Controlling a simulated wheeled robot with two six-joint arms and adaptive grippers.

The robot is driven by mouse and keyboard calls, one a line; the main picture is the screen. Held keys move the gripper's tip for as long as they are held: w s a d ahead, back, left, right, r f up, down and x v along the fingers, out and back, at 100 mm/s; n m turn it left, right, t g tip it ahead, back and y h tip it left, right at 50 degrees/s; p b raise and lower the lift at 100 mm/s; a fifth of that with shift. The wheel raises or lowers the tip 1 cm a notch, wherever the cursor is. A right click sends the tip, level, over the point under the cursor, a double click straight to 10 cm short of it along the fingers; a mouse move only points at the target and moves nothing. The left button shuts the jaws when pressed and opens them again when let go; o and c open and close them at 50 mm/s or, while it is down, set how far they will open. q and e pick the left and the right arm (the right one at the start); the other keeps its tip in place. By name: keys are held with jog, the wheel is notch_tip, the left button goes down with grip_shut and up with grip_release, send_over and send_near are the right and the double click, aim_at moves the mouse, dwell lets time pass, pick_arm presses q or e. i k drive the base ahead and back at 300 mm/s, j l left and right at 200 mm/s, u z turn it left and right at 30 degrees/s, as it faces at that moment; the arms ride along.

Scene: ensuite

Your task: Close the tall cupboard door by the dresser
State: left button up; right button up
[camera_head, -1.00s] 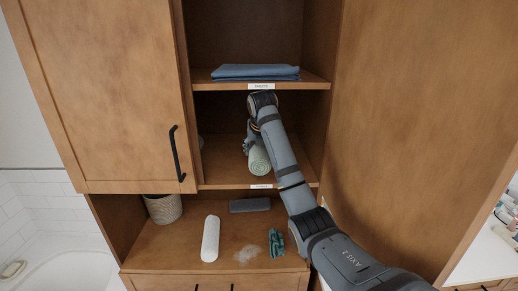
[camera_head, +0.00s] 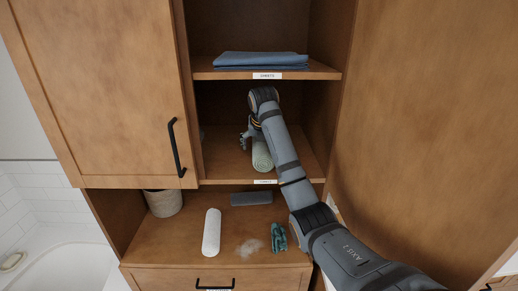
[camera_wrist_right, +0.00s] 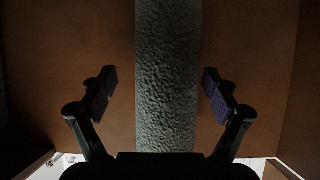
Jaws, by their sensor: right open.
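The tall cupboard's left door (camera_head: 95,90), with a black bar handle (camera_head: 176,147), lies flat across the left side. A large wooden panel (camera_head: 425,110) fills the right and looks like the other door, standing open. Between them the shelves are exposed. My right gripper (camera_head: 248,136) is inside the middle compartment, at a pale green rolled towel (camera_head: 262,155). In the wrist view its open fingers (camera_wrist_right: 159,88) straddle the towel (camera_wrist_right: 168,60), with a gap on each side. My left gripper is out of view.
Folded blue cloth (camera_head: 260,60) lies on the upper shelf (camera_head: 318,70). A bathtub (camera_head: 55,265) is at left.

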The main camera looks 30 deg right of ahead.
aim_at(423, 173)
jog(key=k+j, duration=0.3)
jog(key=k, duration=0.15)
jog(key=k+j+u, duration=0.1)
jog(key=k+j, duration=0.2)
jog(key=k, duration=0.1)
